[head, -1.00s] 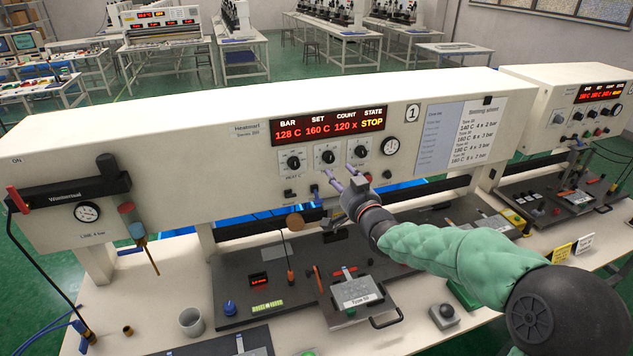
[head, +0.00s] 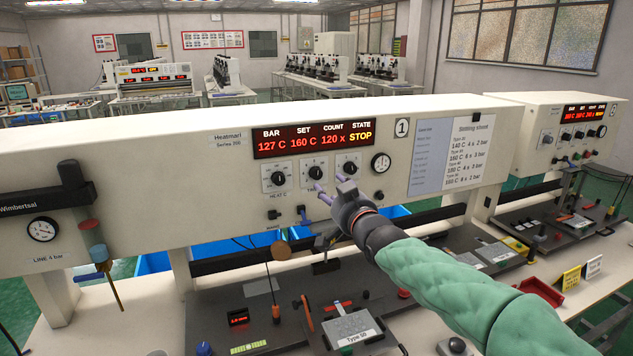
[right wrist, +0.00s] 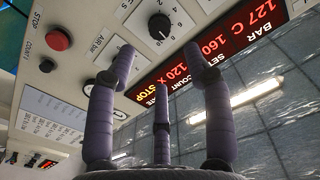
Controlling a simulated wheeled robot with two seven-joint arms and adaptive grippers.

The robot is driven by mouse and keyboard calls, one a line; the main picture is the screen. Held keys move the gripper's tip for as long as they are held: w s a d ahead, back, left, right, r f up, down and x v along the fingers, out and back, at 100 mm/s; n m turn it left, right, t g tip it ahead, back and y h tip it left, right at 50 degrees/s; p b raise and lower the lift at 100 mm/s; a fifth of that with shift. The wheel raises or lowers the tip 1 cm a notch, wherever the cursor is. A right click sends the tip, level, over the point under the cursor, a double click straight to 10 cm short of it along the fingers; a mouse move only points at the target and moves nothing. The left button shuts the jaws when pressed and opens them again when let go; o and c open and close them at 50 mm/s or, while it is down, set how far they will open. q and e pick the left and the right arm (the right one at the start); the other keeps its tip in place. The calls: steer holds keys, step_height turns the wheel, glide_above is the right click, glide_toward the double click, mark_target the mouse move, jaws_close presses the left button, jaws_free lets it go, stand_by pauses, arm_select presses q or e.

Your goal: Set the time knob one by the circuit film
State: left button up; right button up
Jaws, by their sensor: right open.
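The time knob (head: 316,173) is the middle one of three black knobs on the cream press front. A black knob with a numbered dial (right wrist: 160,27) shows in the right wrist view, beyond the fingertips. My right gripper (head: 330,185) is open and empty, its purple fingers just below and right of the time knob. I see no finger closed on a knob. The fingers (right wrist: 160,85) also show in the right wrist view. The plate marked Type 50 (head: 350,326) lies on the dark bench below. The setting sheet (head: 449,157) hangs right of the knobs. My left gripper is not shown.
The display (head: 312,137) reads 127 C, 160 C, 120 x, STOP. The heat knob (head: 278,178) and the air knob (head: 347,168) flank the time knob. A round gauge (head: 380,162) is further right. A red stop button (right wrist: 59,40) shows in the wrist view.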

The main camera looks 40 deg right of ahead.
mark_target(318, 176)
steer(key=b+x, duration=0.1)
steer(key=x, duration=0.8)
steer(key=shift+w+f, duration=0.1)
steer(key=shift+f, duration=0.05)
jaws_close()
